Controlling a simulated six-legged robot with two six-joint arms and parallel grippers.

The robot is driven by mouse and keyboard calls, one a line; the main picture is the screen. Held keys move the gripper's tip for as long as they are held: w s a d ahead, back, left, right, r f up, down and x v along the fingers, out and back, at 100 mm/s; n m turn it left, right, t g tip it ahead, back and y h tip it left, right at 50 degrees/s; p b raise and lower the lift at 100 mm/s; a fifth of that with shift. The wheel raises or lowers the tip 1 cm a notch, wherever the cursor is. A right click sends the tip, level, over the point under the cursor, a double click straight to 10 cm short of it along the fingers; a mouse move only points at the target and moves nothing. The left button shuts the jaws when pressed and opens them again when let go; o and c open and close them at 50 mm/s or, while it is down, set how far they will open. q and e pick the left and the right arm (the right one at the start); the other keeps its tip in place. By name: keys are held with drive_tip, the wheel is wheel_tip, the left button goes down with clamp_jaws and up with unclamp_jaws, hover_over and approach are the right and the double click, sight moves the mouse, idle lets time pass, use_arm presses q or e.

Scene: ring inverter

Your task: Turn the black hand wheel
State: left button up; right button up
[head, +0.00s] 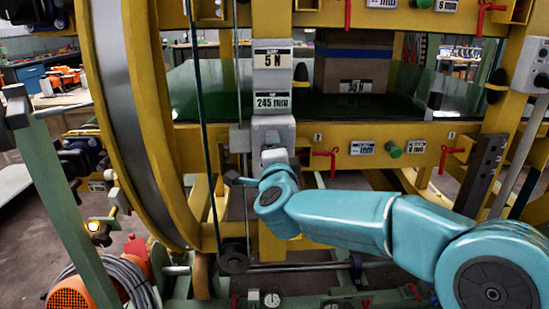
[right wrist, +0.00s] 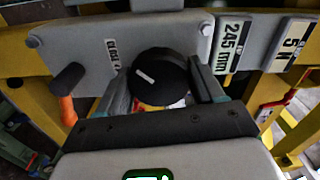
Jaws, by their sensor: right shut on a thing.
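The black hand wheel (right wrist: 158,78) shows in the right wrist view as a round black knob with a white mark on its face. It sits in front of a grey plate (right wrist: 150,37) lettered CLOSE. My right gripper (right wrist: 163,92) has one finger on each side of the wheel and is shut on it. In the head view my right gripper (head: 272,152) is at the grey housing below the 245 mm label (head: 272,103). The wheel cannot be made out there. My left gripper is not in view.
A large yellow ring (head: 150,130) stands left of my right arm. A yellow crossbeam with red T-handles (head: 327,160) runs behind. A black handle with an orange stem (right wrist: 67,78) is left of the wheel.

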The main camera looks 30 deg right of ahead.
drive_tip(key=shift+f, duration=0.1)
idle(0.3)
drive_tip(key=o, duration=1)
drive_tip(key=p+v, duration=0.1)
drive_tip(key=v, duration=1.5)
drive_tip(key=shift+s+a, duration=0.15)
